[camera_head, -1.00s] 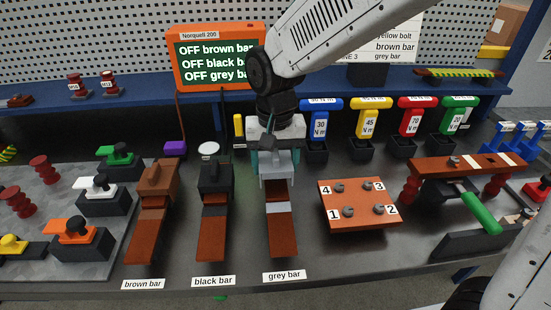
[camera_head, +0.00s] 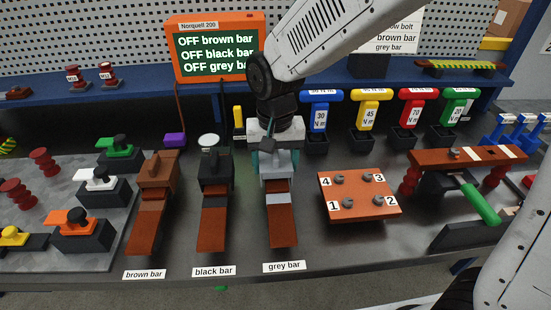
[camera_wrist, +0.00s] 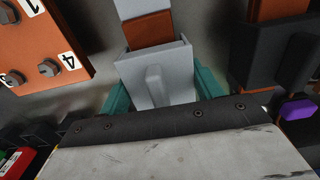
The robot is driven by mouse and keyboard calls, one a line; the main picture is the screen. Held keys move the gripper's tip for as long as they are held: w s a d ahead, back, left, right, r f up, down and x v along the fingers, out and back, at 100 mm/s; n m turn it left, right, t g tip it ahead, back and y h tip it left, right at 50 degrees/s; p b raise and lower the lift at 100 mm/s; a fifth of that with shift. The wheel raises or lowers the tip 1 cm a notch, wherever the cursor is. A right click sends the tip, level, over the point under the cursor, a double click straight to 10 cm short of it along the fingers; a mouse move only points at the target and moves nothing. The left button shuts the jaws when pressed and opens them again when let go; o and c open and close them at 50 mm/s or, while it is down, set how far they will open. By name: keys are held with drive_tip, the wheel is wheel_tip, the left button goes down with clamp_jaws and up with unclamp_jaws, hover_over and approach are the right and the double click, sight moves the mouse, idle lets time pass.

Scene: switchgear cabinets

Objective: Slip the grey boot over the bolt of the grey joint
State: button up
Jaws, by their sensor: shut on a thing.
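The grey boot (camera_head: 278,168) is a light grey cap with a raised ridge. My gripper (camera_head: 275,160) is shut on it, with a teal finger on each side. In the wrist view the boot (camera_wrist: 153,82) sits between the finger tips, ridge towards the camera. It is over the back part of the grey bar (camera_head: 283,228), in line with it. The grey joint and its bolt are hidden under the boot, so I cannot tell whether the boot is fully down. A grey band on the bar shows just in front of it.
The black bar (camera_head: 213,230) and brown bar (camera_head: 146,232), each with a boot-like cover, stand to the left. An orange plate (camera_head: 358,205) with numbered bolts is close on the right. Coloured torque tools (camera_head: 368,108) stand behind it. A screen (camera_head: 218,48) is at the back.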

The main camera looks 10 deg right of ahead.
drive_tip(key=shift+f, duration=0.15)
drive_tip(key=o, duration=1.1)
drive_tip(key=shift+c, duration=0.2)
wheel_tip(320, 180, up, 8)
drive_tip(key=shift+f, duration=0.1)
